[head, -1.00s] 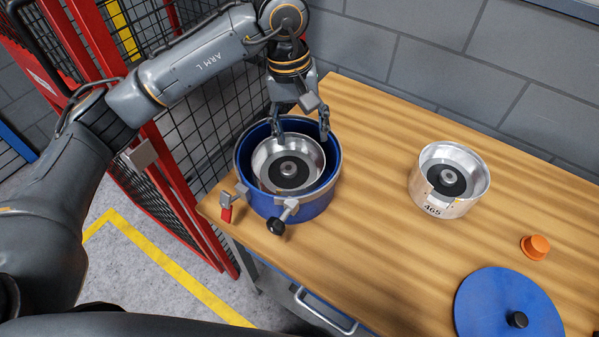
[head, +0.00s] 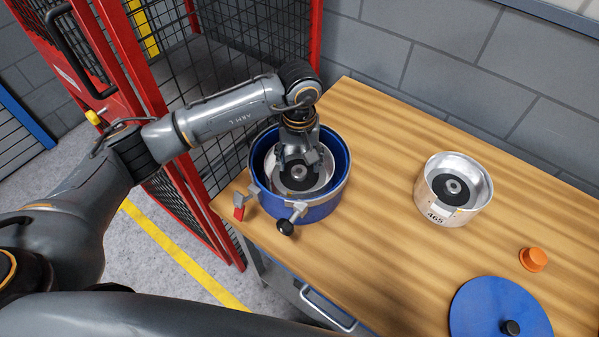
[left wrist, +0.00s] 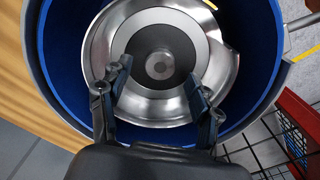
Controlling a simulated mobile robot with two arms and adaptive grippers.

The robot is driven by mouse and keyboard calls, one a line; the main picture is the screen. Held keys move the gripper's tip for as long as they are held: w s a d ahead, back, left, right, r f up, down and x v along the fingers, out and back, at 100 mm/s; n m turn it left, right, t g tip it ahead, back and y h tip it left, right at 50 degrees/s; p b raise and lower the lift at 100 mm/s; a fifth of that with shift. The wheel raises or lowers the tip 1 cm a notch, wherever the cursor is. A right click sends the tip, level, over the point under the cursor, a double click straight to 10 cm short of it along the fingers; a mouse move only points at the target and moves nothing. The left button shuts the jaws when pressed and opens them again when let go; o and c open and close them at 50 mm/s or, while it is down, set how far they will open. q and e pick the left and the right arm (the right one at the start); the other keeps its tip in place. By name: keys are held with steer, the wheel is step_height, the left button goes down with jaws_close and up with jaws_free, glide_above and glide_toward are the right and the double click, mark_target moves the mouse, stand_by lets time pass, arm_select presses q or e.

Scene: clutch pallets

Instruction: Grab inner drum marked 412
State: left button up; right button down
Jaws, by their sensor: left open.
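A silver inner drum with a dark ring and hub (head: 298,181) sits inside a blue outer pot (head: 316,208) at the table's left end. No number shows on this drum. My left gripper (head: 299,163) is inside the pot's mouth, over the drum. In the left wrist view its two fingers (left wrist: 161,95) are apart over the drum's bowl (left wrist: 150,103), inside its rim, with nothing between them; I cannot tell whether they touch it. A second silver drum (head: 456,186), marked 465, stands on the table to the right. My right gripper is not in view.
The wooden table (head: 390,250) is clear between the pot and the 465 drum. An orange knob (head: 533,259) and a blue lid (head: 490,308) lie at the right. A red mesh fence (head: 240,35) stands close behind the pot.

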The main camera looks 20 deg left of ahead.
arm_select(q)
steer(key=shift+f, duration=1)
jaws_close()
steer(key=shift+w+r, duration=0.2)
steer(key=shift+r, duration=0.1)
